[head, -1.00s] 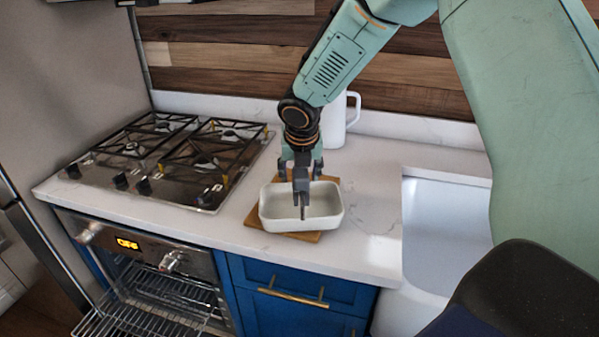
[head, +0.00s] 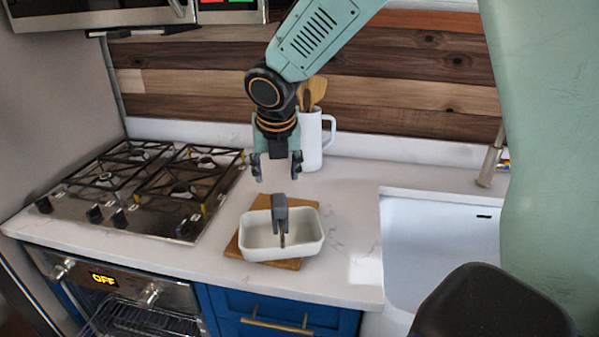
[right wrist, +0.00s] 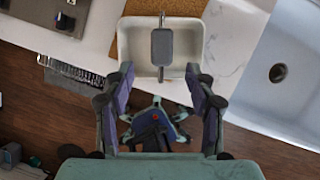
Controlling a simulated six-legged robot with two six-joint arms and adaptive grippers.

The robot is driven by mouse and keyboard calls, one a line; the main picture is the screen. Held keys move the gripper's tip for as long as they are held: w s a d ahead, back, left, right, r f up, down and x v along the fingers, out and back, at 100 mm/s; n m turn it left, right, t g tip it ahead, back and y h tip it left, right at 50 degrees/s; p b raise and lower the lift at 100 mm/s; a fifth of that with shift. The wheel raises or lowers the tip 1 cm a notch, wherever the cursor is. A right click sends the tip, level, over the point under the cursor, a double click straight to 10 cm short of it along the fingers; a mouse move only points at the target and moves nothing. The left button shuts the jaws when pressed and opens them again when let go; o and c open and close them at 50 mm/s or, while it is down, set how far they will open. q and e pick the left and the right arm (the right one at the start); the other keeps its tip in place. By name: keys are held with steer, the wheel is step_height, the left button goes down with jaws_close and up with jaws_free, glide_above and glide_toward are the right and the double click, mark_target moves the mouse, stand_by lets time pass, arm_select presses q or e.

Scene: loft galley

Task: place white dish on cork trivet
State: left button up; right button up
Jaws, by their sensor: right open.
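The white dish (head: 262,243) is a rectangular open dish. It sits upright on the square cork trivet (head: 246,217), whose back and front corners show around it. In the right wrist view the dish (right wrist: 138,62) lies above the gripper, with cork (right wrist: 130,40) beside it. A grey upright piece (head: 280,208) like a handle stands at the dish. My right gripper (head: 277,176) is open and empty, above and behind the dish, clear of it. Its two spread fingers also show in the right wrist view (right wrist: 160,82). My left gripper is not in view.
A gas hob (head: 145,190) is to the left. A white sink (head: 440,240) is to the right. A white jug with wooden utensils (head: 312,145) stands behind, close to my right gripper. The counter (head: 345,215) between dish and sink is clear.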

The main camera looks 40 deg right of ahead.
steer(key=s+a+f+m+g+y, duration=0.1)
steer(key=s+a+f+m, duration=0.35)
steer(key=f, duration=0.35)
steer(key=s+a+f+m+g+y, duration=0.1)
steer(key=s+a+f+m, duration=0.2)
steer(key=s+f+m, duration=0.4)
steer(key=s+a+f+m+g+y, duration=0.1)
steer(key=s+a+f+m+y, duration=0.2)
steer(key=f, duration=0.6)
steer(key=s+f+m+h, duration=0.1)
steer(key=s+f+m, duration=0.1)
steer(key=s+m, duration=0.3)
steer(key=s+f+m, duration=0.3)
steer(key=s+m, duration=0.2)
steer(key=s, duration=0.3)
steer(key=s+f+m+g+h, duration=0.1)
steer(key=s+f+m, duration=0.2)
steer(key=s+m, duration=0.3)
steer(key=shift+s+a+f+h, duration=0.15)
steer(key=shift+s+f+h, duration=0.1)
steer(key=shift+s+h, duration=0.05)
